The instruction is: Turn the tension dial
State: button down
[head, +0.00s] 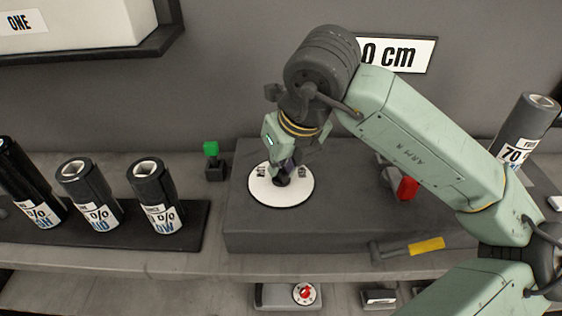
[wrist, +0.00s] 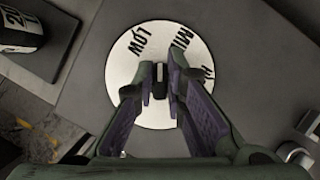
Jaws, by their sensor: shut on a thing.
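The tension dial is a black knob (wrist: 160,83) at the centre of a round white plate (head: 258,195) on a dark grey block (head: 340,220). In the wrist view the white plate (wrist: 122,73) carries the marks LOW, MID and a partly hidden one that reads HI. My gripper (wrist: 160,84) points down over the plate and is shut on the knob, one finger on each side. In the head view my gripper (head: 283,176) covers most of the knob. Which mark the knob points to is hard to tell.
Several dark film rolls (head: 90,195) stand on a tray at the left; another roll (head: 525,130) stands at the right. A green switch (head: 211,150) is left of the block.

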jog(key=shift+f+b, duration=0.15)
jog(key=shift+b, duration=0.4)
jog(key=m+b, duration=0.2)
jog(key=shift+f+t+h+b, duration=0.15)
jog(key=shift+t+h+b, duration=0.15)
jog(key=shift+h+b, duration=0.1)
jog(key=m+b, duration=0.2)
jog(key=b, duration=0.1)
jog(key=shift+m+h, duration=0.3)
jog(key=shift+h, duration=0.1)
jog(key=shift+r+m+h+b, duration=0.2)
jog(key=shift+m+h+b, duration=0.1)
jog(key=shift+m+b, duration=0.35)
jog(key=shift+r, duration=0.1)
jog(key=c, duration=1.6)
grip_release()
jog(key=shift+c, duration=0.2)
jog(key=shift+r, duration=0.1)
